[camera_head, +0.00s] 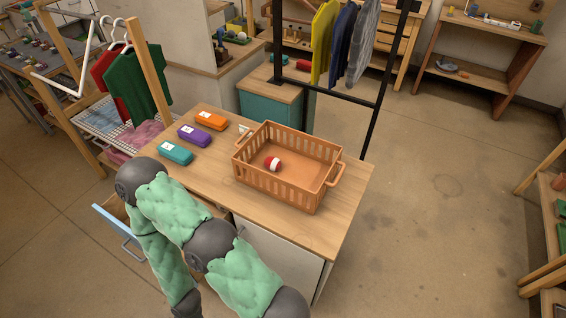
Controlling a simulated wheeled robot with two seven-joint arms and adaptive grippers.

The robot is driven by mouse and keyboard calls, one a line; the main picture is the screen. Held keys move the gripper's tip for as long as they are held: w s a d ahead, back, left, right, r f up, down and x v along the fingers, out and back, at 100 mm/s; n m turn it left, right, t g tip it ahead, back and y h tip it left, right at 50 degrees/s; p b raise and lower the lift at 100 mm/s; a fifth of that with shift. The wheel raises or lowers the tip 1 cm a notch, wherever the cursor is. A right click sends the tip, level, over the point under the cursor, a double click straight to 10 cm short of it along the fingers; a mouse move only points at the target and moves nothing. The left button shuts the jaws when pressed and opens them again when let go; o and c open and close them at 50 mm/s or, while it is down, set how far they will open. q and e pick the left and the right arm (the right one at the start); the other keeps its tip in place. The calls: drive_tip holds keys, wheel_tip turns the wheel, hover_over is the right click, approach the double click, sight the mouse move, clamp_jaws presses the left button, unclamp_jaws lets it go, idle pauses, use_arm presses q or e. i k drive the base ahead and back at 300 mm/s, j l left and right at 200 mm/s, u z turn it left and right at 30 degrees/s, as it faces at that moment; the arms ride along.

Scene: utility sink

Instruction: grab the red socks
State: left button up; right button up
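A small red and white rolled bundle, which looks like the red socks (272,163), lies inside an orange slatted basket (265,187), towards its left end. The basket stands on a wooden-topped counter (345,208). One of my arms, padded in green, bends up in front of the counter and back down at the lower left. Its gripper is out of sight below the picture. My other gripper does not show either. Nothing of mine touches the basket or the bundle.
Orange (211,121), purple (193,136) and teal (175,153) cases lie on the counter left of the basket. A blue-edged drawer (118,228) stands open at the counter's left. A black rack with hanging clothes (324,42) rises behind.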

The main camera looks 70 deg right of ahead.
sight(272, 164)
drive_tip(key=z, duration=2.4)
drive_tip(key=j, duration=0.7)
drive_tip(key=i+j+z, duration=0.15)
drive_tip(key=j, duration=0.55)
